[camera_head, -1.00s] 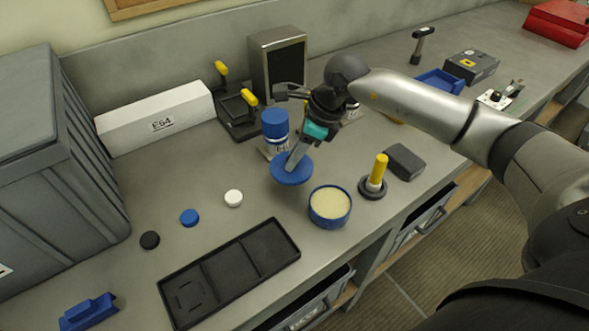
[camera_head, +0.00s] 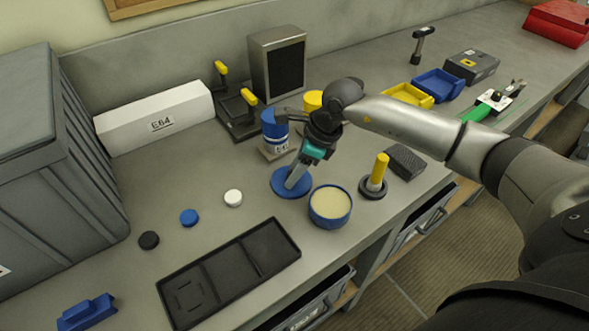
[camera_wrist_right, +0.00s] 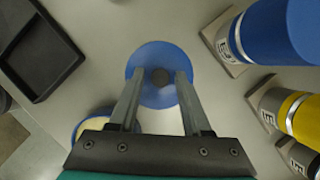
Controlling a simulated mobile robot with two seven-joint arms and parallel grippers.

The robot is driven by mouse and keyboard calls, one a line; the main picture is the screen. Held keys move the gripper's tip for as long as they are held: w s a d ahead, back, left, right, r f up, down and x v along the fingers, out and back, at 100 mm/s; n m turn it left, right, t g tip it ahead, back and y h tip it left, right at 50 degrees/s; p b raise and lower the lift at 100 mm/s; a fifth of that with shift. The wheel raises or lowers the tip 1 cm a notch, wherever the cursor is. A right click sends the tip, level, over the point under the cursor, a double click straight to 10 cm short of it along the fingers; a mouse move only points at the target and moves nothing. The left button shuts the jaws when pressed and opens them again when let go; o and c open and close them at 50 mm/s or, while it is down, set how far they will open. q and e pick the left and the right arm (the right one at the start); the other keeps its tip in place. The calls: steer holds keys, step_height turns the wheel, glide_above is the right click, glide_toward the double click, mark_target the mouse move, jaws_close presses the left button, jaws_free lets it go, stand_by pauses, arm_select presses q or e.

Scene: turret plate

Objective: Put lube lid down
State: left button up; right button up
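The blue round lube lid (camera_head: 283,188) lies flat on the bench, left of the open blue tub (camera_head: 330,221) of pale lube. My right gripper (camera_head: 291,183) is over the lid, pointing down. The tub (camera_wrist_right: 92,125) is partly hidden behind the gripper there. My left gripper is not in view.
A black compartment tray (camera_head: 165,288) lies in front left. White (camera_head: 233,198), blue (camera_head: 189,217) and black (camera_head: 149,240) caps lie left of the lid. A blue bottle (camera_head: 275,124) stands close behind. A yellow-handled tool (camera_head: 378,171) stands right of the tub.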

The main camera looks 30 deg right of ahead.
steer(key=shift+o, duration=0.4)
steer(key=shift+r, duration=0.25)
steer(key=v, duration=1.2)
steer(key=shift+f, duration=0.1)
